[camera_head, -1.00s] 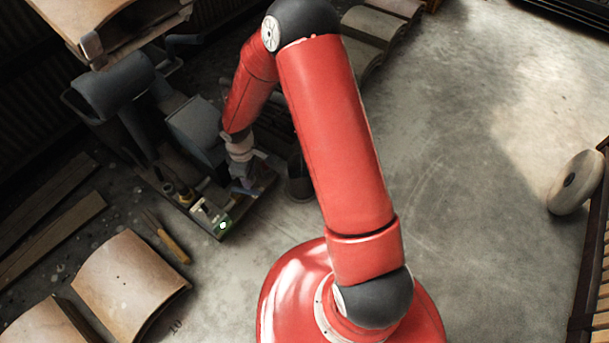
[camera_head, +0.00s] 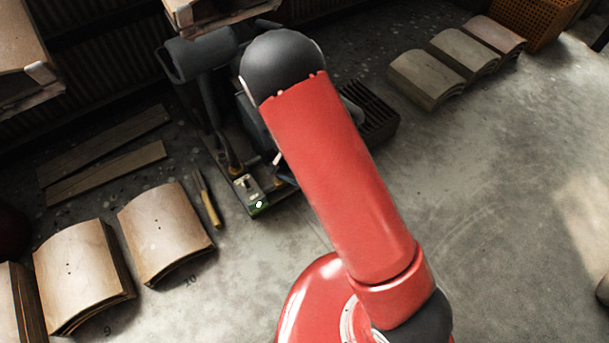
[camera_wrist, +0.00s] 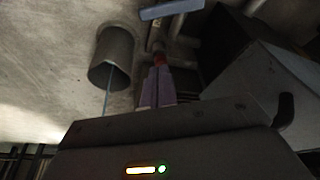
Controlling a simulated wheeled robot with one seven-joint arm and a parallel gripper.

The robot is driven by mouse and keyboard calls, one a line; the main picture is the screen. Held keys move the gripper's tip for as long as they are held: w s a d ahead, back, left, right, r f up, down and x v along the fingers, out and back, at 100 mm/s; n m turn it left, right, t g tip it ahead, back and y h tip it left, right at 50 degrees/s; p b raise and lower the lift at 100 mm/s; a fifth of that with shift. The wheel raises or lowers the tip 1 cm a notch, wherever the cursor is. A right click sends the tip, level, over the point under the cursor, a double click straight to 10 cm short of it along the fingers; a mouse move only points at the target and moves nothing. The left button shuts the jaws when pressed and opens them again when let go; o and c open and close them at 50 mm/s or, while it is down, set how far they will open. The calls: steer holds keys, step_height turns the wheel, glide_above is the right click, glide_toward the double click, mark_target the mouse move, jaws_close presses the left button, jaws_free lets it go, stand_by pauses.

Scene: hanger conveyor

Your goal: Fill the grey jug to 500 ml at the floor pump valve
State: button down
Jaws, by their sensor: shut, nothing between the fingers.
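The grey jug (camera_wrist: 112,58) shows in the wrist view, its dark open mouth facing the camera. A thin bluish line, which looks like a stream of water, runs to its mouth. The level inside cannot be read. My gripper (camera_wrist: 158,72) is shut and empty, its fingers together beside the jug and apart from it. A red part (camera_wrist: 160,58), perhaps the valve handle, is at the fingertips; I cannot tell whether they touch. In the head view the floor pump (camera_head: 207,56) stands left of my arm, which hides the jug and most of my gripper.
Curved panels (camera_head: 165,232) lie at the left and more (camera_head: 428,78) at the back right. A dark slatted crate (camera_head: 376,110) stands behind my arm. Floor at right is clear.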

mark_target(289, 181)
steer(key=b+x, duration=0.1)
steer(key=x, duration=0.8)
steer(key=shift+f, duration=0.2)
steer(key=shift+s+a+f, duration=0.1)
steer(key=shift+s+a, duration=0.25)
steer(key=shift+s, duration=0.25)
steer(key=shift+s+a+f, duration=0.1)
steer(key=shift+s+a, duration=0.3)
steer(key=shift+s, duration=0.15)
steer(key=shift+s+a, duration=0.15)
steer(key=shift+s, duration=0.3)
steer(key=shift+s+a+m+b, duration=0.1)
steer(key=shift+s+m+b, duration=0.05)
steer(key=shift+m+b, duration=0.35)
